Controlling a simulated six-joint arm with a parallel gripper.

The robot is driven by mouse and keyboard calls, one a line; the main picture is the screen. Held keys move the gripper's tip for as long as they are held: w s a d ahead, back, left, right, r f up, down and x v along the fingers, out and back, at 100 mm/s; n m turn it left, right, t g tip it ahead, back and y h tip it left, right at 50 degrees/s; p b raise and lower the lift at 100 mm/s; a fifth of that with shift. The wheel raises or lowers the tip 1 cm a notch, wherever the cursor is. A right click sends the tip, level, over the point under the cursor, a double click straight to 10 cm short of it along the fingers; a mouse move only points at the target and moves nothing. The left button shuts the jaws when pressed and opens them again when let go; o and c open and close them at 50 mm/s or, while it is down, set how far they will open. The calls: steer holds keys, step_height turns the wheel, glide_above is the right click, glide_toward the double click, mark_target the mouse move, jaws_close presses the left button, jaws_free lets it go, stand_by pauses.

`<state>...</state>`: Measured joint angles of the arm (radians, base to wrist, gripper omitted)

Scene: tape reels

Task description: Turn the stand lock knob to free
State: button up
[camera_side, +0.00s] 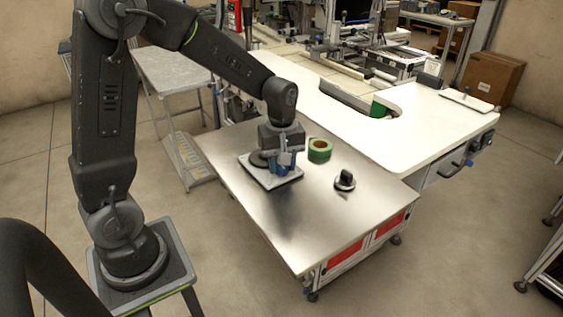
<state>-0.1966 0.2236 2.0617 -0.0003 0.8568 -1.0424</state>
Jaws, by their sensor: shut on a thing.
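My gripper (285,168) points down over a light square plate (270,183) on the metal table. It is shut on a part at that plate, mostly hidden by the jaws, so I cannot tell its shape. A dark round disc (257,159) lies on the plate just left of the jaws. A black knob (345,179) with a raised grip on a round base stands on the table to the right, apart from my gripper. A small dark mark is on the table in front of it. I cannot read the knob's setting.
A green tape roll (320,150) stands on the metal table (310,225), close to the right of my gripper. A white worktop (430,130) lies behind, with a green and grey piece in its cut-out. The front of the metal table is clear.

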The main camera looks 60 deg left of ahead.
steer(key=shift+n, duration=0.6)
steer(key=o, duration=0.9)
steer(key=shift+r, duration=0.1)
step_height(320, 180, up, 14)
steer(key=shift+f, duration=0.15)
steer(key=s+d+m+t, duration=0.2)
steer(key=s+m, duration=0.3)
steer(key=s+d+m+t, duration=0.1)
steer(key=s+d+m, duration=0.1)
steer(key=s+m, duration=0.3)
steer(key=s+d+f+m+t, duration=0.1)
steer(key=s+d+m+t, duration=0.1)
steer(key=s+m, duration=0.3)
steer(key=shift+s+d+f+t, duration=0.1)
steer(key=shift+s+d+t, duration=0.25)
steer(key=shift+d, duration=0.2)
